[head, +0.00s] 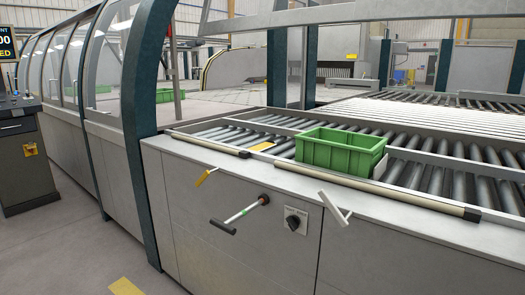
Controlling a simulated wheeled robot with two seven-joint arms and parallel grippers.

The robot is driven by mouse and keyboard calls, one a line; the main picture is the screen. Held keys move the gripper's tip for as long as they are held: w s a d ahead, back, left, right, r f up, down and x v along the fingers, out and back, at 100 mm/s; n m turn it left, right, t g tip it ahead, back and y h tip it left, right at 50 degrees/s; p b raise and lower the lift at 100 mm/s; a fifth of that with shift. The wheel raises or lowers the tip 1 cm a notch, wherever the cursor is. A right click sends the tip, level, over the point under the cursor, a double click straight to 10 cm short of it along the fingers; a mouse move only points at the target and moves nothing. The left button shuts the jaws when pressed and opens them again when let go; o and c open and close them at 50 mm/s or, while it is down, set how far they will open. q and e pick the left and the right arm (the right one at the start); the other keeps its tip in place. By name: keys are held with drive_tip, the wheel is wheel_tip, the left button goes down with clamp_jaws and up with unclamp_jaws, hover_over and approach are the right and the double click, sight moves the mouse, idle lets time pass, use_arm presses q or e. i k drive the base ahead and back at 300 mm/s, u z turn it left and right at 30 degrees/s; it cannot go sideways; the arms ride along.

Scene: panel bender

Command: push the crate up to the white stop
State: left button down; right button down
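A green open-topped crate (325,155) sits upright on the roller conveyor, behind the front rail. Its inside looks empty where I can see it. A small white plate (380,167), which looks like the white stop, stands at the crate's right end. It appears very close to the crate; I cannot tell whether they touch. Neither of my grippers is in view.
Rollers (225,134) left of the crate are clear except for a yellow patch (262,146). A yellow lever (205,177), a T-handle (240,214), a white lever (334,208) and a knob (295,220) project from the front panel. A dark post (143,130) stands left.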

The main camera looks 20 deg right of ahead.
sight(353, 153)
drive_tip(key=u, duration=0.3)
drive_tip(key=i, duration=0.95)
drive_tip(key=z, duration=0.05)
